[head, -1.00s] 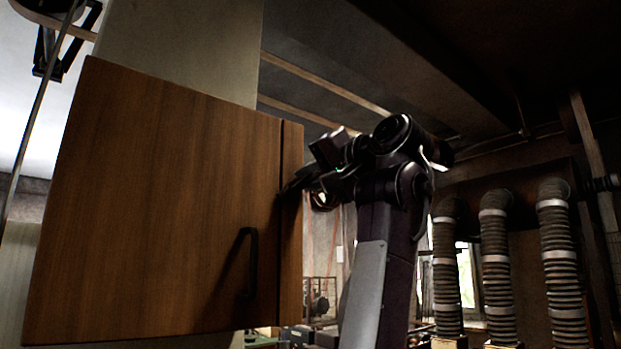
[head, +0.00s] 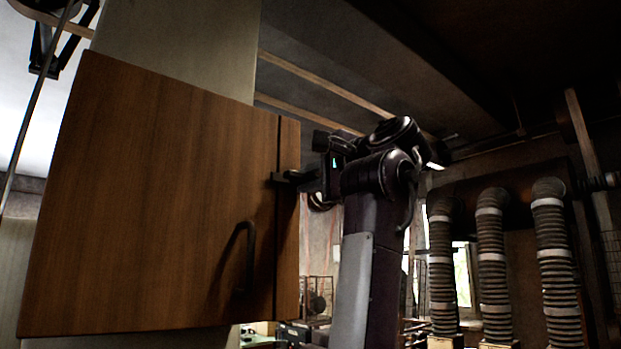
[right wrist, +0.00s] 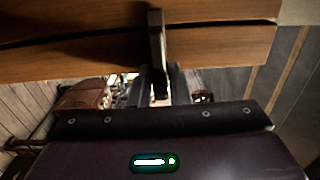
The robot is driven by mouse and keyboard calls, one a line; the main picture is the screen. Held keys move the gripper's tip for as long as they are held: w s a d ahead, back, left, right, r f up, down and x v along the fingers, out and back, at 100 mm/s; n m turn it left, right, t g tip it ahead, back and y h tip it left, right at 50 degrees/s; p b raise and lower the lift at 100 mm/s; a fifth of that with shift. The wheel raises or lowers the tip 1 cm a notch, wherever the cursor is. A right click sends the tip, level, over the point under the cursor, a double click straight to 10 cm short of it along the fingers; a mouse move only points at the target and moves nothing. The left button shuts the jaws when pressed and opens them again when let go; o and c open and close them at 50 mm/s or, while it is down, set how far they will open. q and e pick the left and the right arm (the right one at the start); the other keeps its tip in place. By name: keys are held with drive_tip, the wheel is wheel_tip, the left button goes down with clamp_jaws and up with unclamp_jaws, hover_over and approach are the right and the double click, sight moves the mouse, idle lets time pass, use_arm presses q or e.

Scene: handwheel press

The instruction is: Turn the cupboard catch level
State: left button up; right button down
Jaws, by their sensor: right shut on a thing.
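The brown wooden cupboard door (head: 150,200) is shut at the left of the head view, with a narrow panel along its right edge. The dark catch (head: 275,178) is at the seam between them and looks about level. In the right wrist view the catch (right wrist: 156,35) is a dark bar lying across the seam. My right gripper (head: 296,178) comes from the right and is shut on the catch's near end; its fingers (right wrist: 160,82) show on both sides of the bar. They hide part of the catch in the head view. My left gripper is not in view.
A black bow handle (head: 246,258) stands out from the door's lower right. Several ribbed hoses (head: 492,255) hang at the right. A pale column (head: 180,45) stands behind the cupboard.

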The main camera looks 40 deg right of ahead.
idle(0.5)
drive_tip(key=c, duration=1.7)
unclamp_jaws()
drive_tip(key=shift+o, duration=1.3)
drive_tip(key=shift+w+a, duration=0.1)
drive_tip(key=shift+w, duration=0.1)
drive_tip(key=s+b, duration=0.3)
drive_tip(key=s, duration=0.4)
drive_tip(key=shift+s+d+b, duration=0.3)
drive_tip(key=shift+s+d, duration=0.05)
drive_tip(key=shift+s, duration=0.05)
